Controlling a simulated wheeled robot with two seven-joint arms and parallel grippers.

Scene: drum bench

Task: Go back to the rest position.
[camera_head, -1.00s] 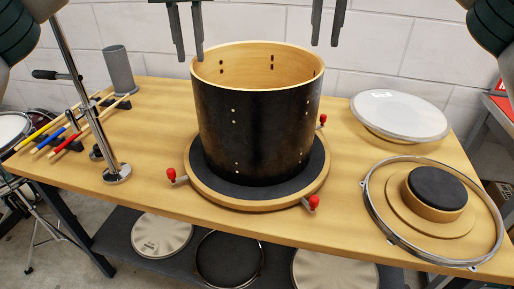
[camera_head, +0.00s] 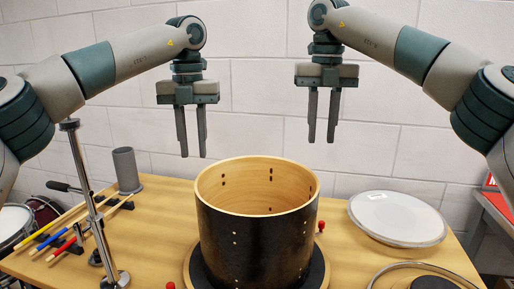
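My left gripper (camera_head: 192,150) hangs in the air, fingers down, above and to the left of the drum shell. Its fingers are parted with nothing between them. My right gripper (camera_head: 321,136) hangs above and to the right of the shell, also with parted, empty fingers. The black drum shell (camera_head: 255,245), with a bare wood inside, stands upright and open-topped on a round base with a dark pad (camera_head: 312,274). Both grippers are clear of the shell. The lower part of the base is cut off by the picture's edge.
A chrome stand (camera_head: 92,210) rises at the left, near several drumsticks (camera_head: 62,236) on a rack and a grey cup (camera_head: 126,170). A white drumhead (camera_head: 398,219) lies at the right on the wooden bench (camera_head: 160,220). A metal hoop (camera_head: 400,270) shows at the lower right.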

